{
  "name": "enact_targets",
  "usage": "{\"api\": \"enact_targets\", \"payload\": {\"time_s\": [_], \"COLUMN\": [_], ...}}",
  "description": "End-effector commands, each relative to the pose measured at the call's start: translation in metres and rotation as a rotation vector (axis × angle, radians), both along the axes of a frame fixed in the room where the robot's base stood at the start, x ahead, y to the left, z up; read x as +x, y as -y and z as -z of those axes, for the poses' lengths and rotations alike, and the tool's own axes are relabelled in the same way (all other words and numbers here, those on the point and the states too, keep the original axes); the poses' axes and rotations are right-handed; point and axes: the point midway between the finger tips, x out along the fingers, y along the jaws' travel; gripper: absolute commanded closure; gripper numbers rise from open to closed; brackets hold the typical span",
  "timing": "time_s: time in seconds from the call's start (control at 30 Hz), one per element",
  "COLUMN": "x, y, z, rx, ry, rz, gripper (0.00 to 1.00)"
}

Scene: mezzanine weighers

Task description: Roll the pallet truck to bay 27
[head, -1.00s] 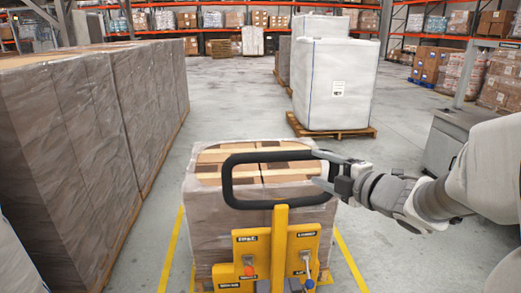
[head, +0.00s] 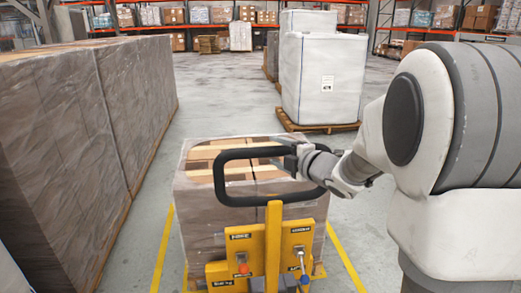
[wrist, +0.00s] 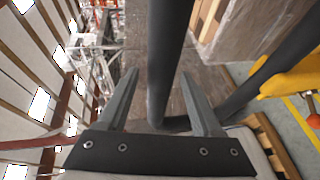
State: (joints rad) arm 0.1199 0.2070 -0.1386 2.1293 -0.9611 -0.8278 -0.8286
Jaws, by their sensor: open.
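The yellow pallet truck (head: 273,235) stands in the foreground of the head view, with a black loop handle (head: 225,178) on its upright yellow mast. A wrapped pallet load of boxes (head: 198,215) sits just beyond the mast. My gripper (head: 281,154) is open at the upper right part of the loop. In the wrist view, my gripper (wrist: 160,72) has a black handle bar (wrist: 166,45) running between its two spread fingers, which are not closed on it. Contact with the bar cannot be told. No bay 27 sign can be read.
Tall wrapped pallets (head: 60,150) line the left side. A white wrapped load (head: 322,85) on a wooden pallet stands ahead to the right. Yellow floor lines (head: 345,255) flank the truck. Open grey floor (head: 215,100) lies ahead, with racks (head: 200,25) at the back.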

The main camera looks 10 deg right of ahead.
Motion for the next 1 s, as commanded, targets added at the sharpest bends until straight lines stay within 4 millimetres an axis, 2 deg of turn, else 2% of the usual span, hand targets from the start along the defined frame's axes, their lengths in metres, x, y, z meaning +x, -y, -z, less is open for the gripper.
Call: {"api": "enact_targets", "payload": {"time_s": [0.1,0.23,0.63,1.0], "x": [0.018,0.030,0.035,0.035], "y": [-0.008,-0.013,-0.016,-0.015], "z": [0.004,0.006,0.007,0.007], "rx": [0.001,0.001,0.001,0.001], "ry": [-0.001,0.000,0.000,0.001], "rz": [-0.002,-0.001,-0.001,0.000], "gripper": [0.33,0.33,0.33,1.00]}}
